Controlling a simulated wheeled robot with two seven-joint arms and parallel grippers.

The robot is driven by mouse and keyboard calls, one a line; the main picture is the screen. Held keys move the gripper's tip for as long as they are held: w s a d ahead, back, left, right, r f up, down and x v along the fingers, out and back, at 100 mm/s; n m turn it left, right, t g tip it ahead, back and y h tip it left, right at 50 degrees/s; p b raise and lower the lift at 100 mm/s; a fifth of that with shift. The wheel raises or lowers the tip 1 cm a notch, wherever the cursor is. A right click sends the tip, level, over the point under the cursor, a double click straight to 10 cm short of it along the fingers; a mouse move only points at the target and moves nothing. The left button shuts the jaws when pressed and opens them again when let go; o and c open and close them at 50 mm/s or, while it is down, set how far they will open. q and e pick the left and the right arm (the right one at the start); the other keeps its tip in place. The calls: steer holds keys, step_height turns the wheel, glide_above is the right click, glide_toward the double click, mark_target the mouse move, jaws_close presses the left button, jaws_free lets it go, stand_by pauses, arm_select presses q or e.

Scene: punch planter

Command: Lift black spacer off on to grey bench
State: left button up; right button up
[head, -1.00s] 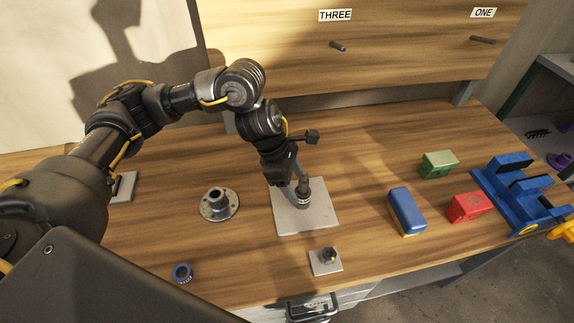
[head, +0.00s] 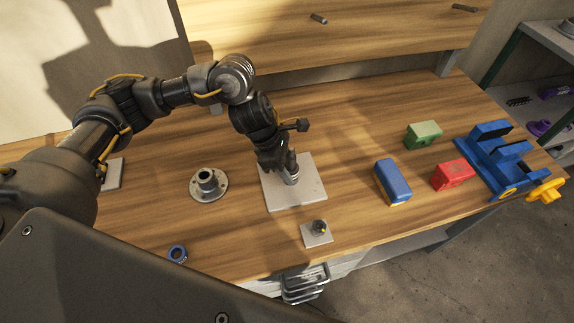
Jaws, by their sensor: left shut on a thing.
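My left gripper (head: 285,172) points down over a flat grey plate (head: 308,193) on the wooden bench. It is shut on an upright grey metal cylinder (head: 292,174) with a darker band near its lower end. I cannot tell whether the cylinder touches the plate. No separate black spacer is clear. A small dark piece with a yellowish tip (head: 319,226) stands on a smaller grey plate (head: 309,240) nearer the front edge; I cannot tell whether it is the spacer. The bench top (head: 240,235) looks brown wood, not grey. My right gripper is out of view.
Blue (head: 393,182), red (head: 453,175) and green (head: 423,135) blocks and a blue vise (head: 495,155) are at right. Grey shelving (head: 548,55) stands beyond.

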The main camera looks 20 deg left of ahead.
arm_select(q)
steer(key=o, duration=0.4)
steer(key=c, duration=0.5)
steer(key=shift+r+p, duration=3.65)
steer(key=shift+r, duration=2.4)
steer(key=shift+c, duration=0.2)
